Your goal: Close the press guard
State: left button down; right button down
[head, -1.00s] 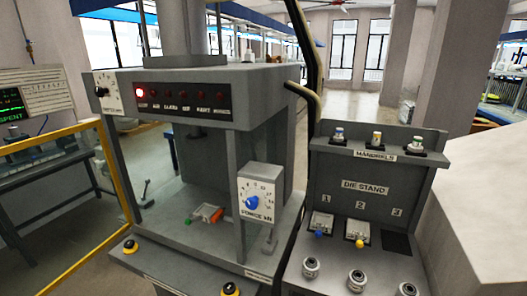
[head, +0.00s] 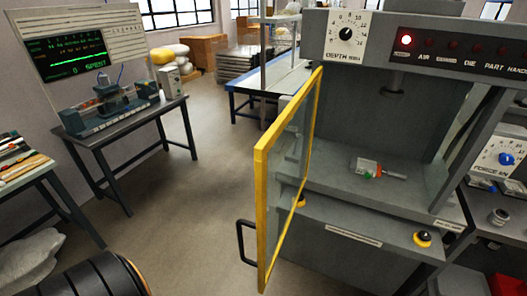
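The press guard (head: 262,210) is a clear panel in a yellow frame. It stands swung open at the left side of the grey press (head: 370,228), leaving the press front uncovered. Its black handle (head: 241,242) sticks out low on the left face of the guard. Neither gripper shows. A black rounded arm part of mine is at the bottom left corner, well apart from the guard.
A bench with a machine (head: 108,108) stands at the left. Open floor lies between bench and guard.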

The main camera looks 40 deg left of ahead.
aim_at(261, 150)
jog(key=i+j, duration=0.1)
jog(key=j, duration=0.4)
jog(key=i+j+z, duration=0.1)
jog(key=j, duration=0.45)
jog(key=i+j, duration=0.1)
jog(key=j, duration=0.4)
